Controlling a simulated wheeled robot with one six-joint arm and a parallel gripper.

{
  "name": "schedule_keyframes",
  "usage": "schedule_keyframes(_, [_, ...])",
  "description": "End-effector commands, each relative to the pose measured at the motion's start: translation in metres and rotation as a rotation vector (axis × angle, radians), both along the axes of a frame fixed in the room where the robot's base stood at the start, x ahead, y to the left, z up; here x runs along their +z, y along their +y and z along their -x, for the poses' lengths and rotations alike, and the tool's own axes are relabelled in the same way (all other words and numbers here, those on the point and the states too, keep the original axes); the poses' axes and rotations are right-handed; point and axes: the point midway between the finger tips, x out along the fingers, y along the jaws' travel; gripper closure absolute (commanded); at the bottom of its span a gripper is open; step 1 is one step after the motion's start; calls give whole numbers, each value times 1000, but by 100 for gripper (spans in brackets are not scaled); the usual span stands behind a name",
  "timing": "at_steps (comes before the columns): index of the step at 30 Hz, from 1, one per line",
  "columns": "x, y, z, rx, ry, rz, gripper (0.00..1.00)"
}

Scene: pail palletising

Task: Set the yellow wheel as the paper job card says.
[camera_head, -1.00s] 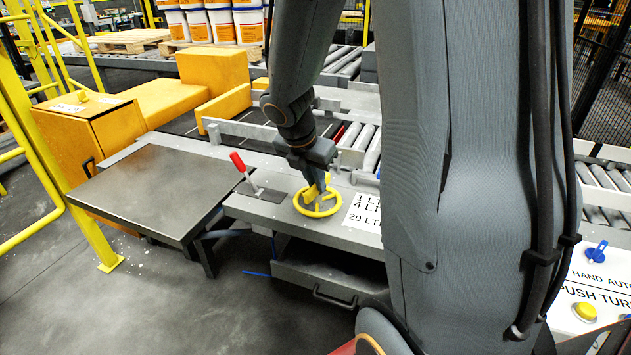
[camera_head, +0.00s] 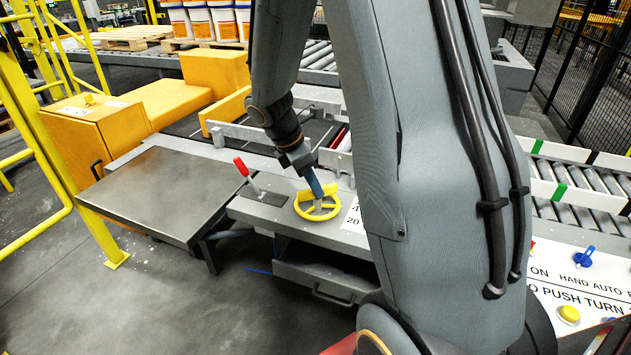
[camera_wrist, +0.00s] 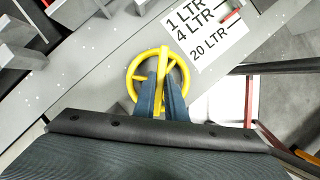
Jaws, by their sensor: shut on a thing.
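The yellow wheel (camera_head: 318,217) lies on the grey machine ledge, and it shows in the wrist view (camera_wrist: 131,75) as a ring with spokes. My gripper (camera_head: 318,193) reaches down to it from above. In the wrist view its two blue fingers (camera_wrist: 161,105) are shut on a yellow bar across the wheel. A white scale plate (camera_wrist: 205,35) beside the wheel reads 1 LTR, 4 LTR and 20 LTR. A red pointer (camera_wrist: 231,18) lies over the plate's right side near the tick lines. I cannot make out the paper job card.
A red-handled lever (camera_head: 241,167) stands left of the wheel. A dark metal table (camera_head: 160,190) is further left, beside a yellow cabinet (camera_head: 112,140). A control panel (camera_head: 590,285) with a blue switch and yellow button is at lower right.

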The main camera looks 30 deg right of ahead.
Motion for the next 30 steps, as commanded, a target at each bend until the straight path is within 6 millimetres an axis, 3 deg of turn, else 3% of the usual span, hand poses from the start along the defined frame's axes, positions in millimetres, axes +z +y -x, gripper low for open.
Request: schedule_keyframes(30, [-1, -4, -2, -920, 8, 2, 100])
